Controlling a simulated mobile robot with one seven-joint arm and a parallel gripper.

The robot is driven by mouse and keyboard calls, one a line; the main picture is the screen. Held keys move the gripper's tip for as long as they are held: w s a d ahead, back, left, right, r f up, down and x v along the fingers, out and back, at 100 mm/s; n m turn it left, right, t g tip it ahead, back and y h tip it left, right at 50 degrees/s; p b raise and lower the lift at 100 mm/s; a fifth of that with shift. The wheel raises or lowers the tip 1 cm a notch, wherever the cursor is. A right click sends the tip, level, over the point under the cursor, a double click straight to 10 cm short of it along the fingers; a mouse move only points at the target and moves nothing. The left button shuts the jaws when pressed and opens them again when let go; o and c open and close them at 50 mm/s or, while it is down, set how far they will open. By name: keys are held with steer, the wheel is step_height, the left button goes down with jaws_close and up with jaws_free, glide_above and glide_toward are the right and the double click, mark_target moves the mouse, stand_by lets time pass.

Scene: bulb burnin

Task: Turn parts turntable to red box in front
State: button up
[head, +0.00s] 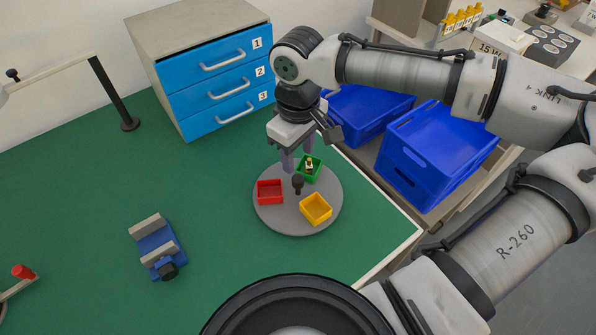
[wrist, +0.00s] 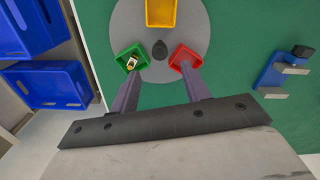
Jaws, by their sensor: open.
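The grey parts turntable (head: 284,225) lies on the green bench top near its right edge. It carries a red box (head: 269,191) at left, a yellow box (head: 316,208) at front right and a green box (head: 309,170) at the back right. A dark knob (head: 297,184) stands at its centre. The green box holds a small brass and white part (head: 309,163). My gripper (head: 296,168) is open above the back of the turntable. In the wrist view, my gripper (wrist: 158,80) shows its fingers apart, one near the green box (wrist: 127,53), one near the red box (wrist: 188,62). Contact is unclear.
A blue drawer cabinet (head: 213,85) stands behind. Blue crates (head: 430,150) are beside the bench at right. A blue vise (head: 155,248) sits at front left, with a red-handled tool (head: 24,272) farther left. Green bench between vise and turntable is clear.

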mark_target(298, 178)
step_height(298, 178, down, 8)
steer(key=shift+w+f, duration=0.1)
stand_by(0.4)
jaws_close()
